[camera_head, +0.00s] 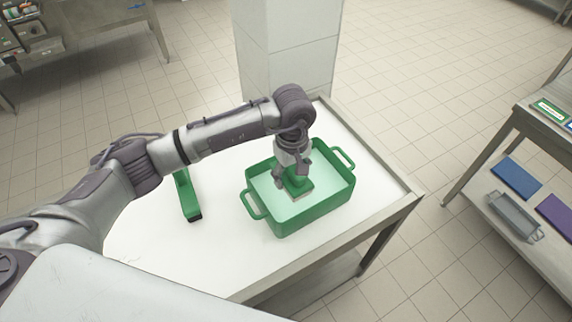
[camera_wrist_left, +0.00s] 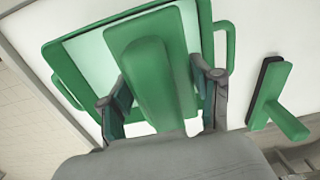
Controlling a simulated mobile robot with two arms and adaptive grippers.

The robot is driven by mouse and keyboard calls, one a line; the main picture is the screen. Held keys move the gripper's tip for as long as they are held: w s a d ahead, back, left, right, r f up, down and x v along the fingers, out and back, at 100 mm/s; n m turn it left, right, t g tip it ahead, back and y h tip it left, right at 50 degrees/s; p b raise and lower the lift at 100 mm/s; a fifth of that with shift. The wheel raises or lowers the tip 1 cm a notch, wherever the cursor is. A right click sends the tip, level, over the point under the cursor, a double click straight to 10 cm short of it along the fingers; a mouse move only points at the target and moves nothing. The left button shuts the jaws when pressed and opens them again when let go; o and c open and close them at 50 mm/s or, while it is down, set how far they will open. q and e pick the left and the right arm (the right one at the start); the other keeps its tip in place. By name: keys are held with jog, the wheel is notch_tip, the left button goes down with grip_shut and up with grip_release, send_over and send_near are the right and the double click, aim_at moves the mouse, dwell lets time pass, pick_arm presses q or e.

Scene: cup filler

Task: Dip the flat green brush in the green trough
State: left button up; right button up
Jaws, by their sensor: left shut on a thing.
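The green trough (camera_head: 318,210) stands on the white table with a pale liquid in it. It also shows in the left wrist view (camera_wrist_left: 72,75). My left gripper (camera_head: 293,172) is over the trough and shut on the flat green brush (camera_head: 299,187). In the left wrist view the brush handle (camera_wrist_left: 152,78) sits between the two fingers of the gripper (camera_wrist_left: 162,95). The brush head is inside the trough walls, low at the liquid; whether its bristles are under the surface I cannot tell. My right gripper is not in view.
A second green brush with dark bristles (camera_head: 187,193) lies on the white table (camera_head: 225,240), left of the trough; it also shows in the left wrist view (camera_wrist_left: 272,98). A pale pillar (camera_head: 290,50) stands behind the table. A shelf with blue and purple things (camera_head: 516,178) is at right.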

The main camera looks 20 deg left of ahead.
pick_arm(q)
jog(key=shift+s+f, duration=0.15)
jog(key=shift+f, duration=0.15)
jog(key=shift+s+d+f+b, duration=0.1)
jog(key=shift+s+f+b, duration=0.05)
jog(key=shift+f+b, duration=0.15)
notch_tip(320, 180, down, 10)
jog(key=b, duration=0.8)
jog(key=shift+f+b, duration=0.3)
jog(key=shift+b, duration=0.15)
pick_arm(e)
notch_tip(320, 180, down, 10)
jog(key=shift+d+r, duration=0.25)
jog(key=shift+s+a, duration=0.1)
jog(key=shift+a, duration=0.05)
pick_arm(q)
jog(key=shift+r+p, duration=2.5)
jog(key=shift+r, duration=3.1)
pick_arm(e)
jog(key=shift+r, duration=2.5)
